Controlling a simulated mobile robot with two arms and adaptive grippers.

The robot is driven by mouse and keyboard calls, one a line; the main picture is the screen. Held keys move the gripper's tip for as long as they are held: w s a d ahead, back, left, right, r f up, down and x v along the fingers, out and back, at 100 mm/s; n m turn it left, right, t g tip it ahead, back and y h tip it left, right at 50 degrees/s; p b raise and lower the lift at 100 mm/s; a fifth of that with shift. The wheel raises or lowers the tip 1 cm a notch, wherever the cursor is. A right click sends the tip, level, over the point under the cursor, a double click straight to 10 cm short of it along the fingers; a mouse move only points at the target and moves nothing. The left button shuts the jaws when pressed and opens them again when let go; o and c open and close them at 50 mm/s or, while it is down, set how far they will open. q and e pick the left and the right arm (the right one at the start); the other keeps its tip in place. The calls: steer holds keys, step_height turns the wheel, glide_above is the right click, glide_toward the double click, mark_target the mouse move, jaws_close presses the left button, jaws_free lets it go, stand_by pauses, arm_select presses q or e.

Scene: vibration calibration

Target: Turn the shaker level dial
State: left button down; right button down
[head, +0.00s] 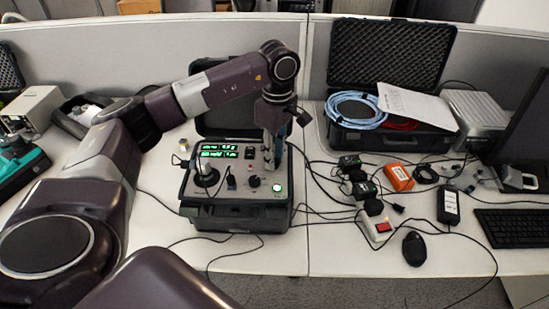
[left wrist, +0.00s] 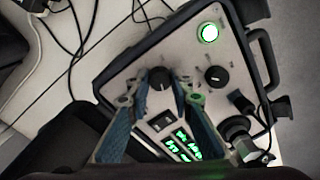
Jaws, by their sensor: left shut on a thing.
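The calibrator (head: 232,208) is an open dark case on the desk with a grey control panel, green displays and dials. My left gripper (head: 272,160) reaches down onto the back right of its panel. In the left wrist view, its blue fingers (left wrist: 161,86) are shut on a black dial (left wrist: 160,77), one on each side. In the head view the gripper hides this dial. A second black dial (left wrist: 215,77) stands free beside it, and also shows in the head view (head: 254,181). Labels are too small to read. My right gripper is not in view.
A lit green button (left wrist: 209,32) and a cabled connector (left wrist: 238,128) are on the panel. Cables, black adapters, an orange box (head: 398,177) and a mouse (head: 414,248) lie to the right. The desk in front of the case is mostly clear.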

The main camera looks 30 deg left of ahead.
arm_select(q)
steer(key=shift+w+a+r, duration=0.1)
steer(key=shift+r, duration=0.05)
stand_by(0.3)
steer(key=c, duration=2)
jaws_free()
steer(key=shift+o, duration=1.4)
step_height(320, 180, up, 12)
steer(key=shift+w, duration=0.25)
